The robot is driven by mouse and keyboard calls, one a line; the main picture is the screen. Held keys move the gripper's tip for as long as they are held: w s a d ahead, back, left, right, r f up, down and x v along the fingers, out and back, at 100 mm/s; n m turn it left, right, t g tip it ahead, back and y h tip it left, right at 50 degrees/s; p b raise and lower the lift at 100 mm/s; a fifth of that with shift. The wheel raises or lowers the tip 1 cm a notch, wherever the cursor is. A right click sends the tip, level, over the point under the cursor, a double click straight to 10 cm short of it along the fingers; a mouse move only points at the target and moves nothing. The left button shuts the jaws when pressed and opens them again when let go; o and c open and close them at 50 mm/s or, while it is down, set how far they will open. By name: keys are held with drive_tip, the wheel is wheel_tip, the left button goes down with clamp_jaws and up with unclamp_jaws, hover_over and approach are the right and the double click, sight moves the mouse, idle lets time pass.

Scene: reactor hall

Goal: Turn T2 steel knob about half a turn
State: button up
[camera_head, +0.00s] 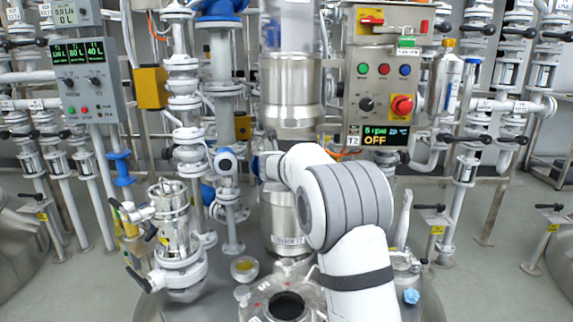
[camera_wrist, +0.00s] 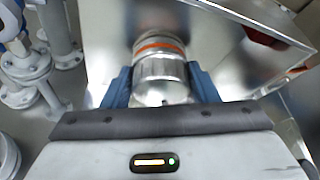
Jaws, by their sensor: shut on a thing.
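The steel knob (camera_wrist: 160,76) is a ribbed metal cylinder with an orange ring around its far part, in the middle of the wrist view. My gripper (camera_wrist: 161,87) has one blue finger on each side of it and is shut on it. The knob sits against a shiny steel housing. In the head view, the T2 control box (camera_head: 385,85) stands above and behind my arm, with a display (camera_head: 386,137) reading OFF. My arm hides the gripper's grip and most of the knob there. I cannot tell how far the knob is turned.
The box carries a black dial (camera_head: 366,104) and a red emergency button (camera_head: 402,105). A steel column (camera_head: 290,95) stands left of it. A metal fitting (camera_head: 173,230) with levers stands at the left. An open round port (camera_head: 287,306) lies at the front.

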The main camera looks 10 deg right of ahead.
drive_tip(key=shift+m+y, duration=0.3)
drive_tip(key=shift+m, duration=0.1)
drive_tip(key=shift+f, duration=0.1)
drive_tip(key=o, duration=0.9)
drive_tip(key=shift+c, duration=0.2)
drive_tip(key=v, duration=0.7)
drive_tip(key=shift+s+p, duration=0.3)
drive_tip(key=shift+s, duration=0.05)
drive_tip(key=shift+a+r, duration=0.1)
drive_tip(key=shift+r, duration=0.15)
